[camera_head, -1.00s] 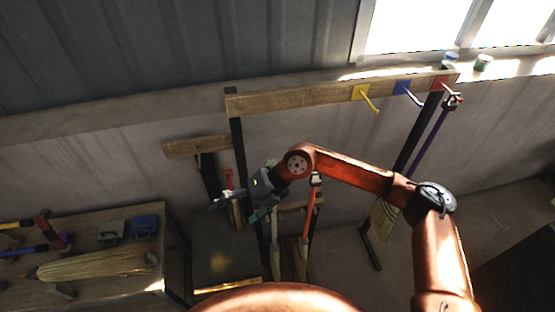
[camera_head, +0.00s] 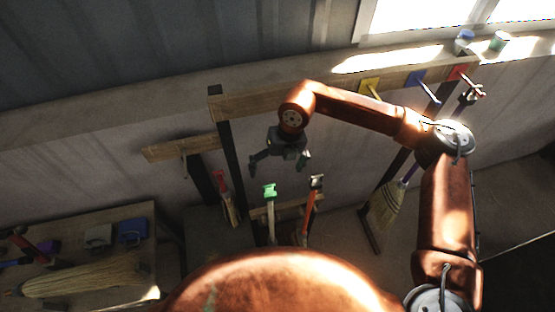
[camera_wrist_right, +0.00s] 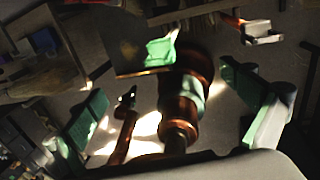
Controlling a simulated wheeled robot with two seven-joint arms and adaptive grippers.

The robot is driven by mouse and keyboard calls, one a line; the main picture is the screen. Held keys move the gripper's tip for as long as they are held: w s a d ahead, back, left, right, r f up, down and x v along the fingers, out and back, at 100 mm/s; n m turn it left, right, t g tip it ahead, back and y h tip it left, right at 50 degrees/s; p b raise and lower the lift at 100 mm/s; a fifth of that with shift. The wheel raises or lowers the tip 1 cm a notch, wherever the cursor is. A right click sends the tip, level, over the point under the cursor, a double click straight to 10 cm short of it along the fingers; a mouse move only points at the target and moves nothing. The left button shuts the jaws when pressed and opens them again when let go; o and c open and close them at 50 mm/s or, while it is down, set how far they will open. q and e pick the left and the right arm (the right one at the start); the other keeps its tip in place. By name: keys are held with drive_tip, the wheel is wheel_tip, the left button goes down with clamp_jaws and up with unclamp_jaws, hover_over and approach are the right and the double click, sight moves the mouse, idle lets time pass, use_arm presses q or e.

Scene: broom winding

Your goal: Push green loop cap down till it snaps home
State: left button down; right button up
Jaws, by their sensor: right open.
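The green loop cap (camera_head: 269,190) sits at the top of a light upright handle (camera_head: 272,230) in the head view. Whether it is fully seated cannot be told. It also shows in the right wrist view as a green block (camera_wrist_right: 158,52), above the middle of the picture. My right gripper (camera_head: 280,163) points down, open and empty, and appears above the cap with a gap. Its two green-padded fingers stand wide apart in the wrist view (camera_wrist_right: 170,108). My left gripper is not in view.
An orange-handled tool (camera_head: 312,205) stands just right of the cap. A wooden rail (camera_head: 300,97) with yellow, blue and red hooks runs behind. A broom (camera_head: 385,203) hangs at right. A table (camera_head: 135,225) at left holds a straw broom head (camera_head: 85,280) and small boxes.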

sight(271, 186)
drive_tip(key=f, duration=0.1)
drive_tip(key=a+f+b, duration=0.1)
drive_tip(key=f, duration=0.3)
drive_tip(key=shift+w+a+f, duration=0.1)
drive_tip(key=shift+w+a, duration=0.1)
drive_tip(key=shift+w, duration=0.05)
drive_tip(key=f+b, duration=0.1)
drive_tip(key=s+f+b, duration=0.1)
drive_tip(key=shift+a+f, duration=0.2)
drive_tip(key=shift+f, duration=0.1)
drive_tip(key=f+b, duration=0.2)
drive_tip(key=f, duration=0.1)
drive_tip(key=shift+w+a+b, duration=0.2)
drive_tip(key=shift+a+b, duration=0.1)
drive_tip(key=shift+s+r, duration=0.1)
drive_tip(key=shift+s, duration=0.05)
drive_tip(key=shift+s+r, duration=0.1)
drive_tip(key=shift+s, duration=0.05)
drive_tip(key=shift+c, duration=1)
drive_tip(key=c, duration=1.3)
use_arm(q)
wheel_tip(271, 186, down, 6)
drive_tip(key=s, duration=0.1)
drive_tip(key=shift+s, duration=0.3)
use_arm(e)
drive_tip(key=c, duration=1.1)
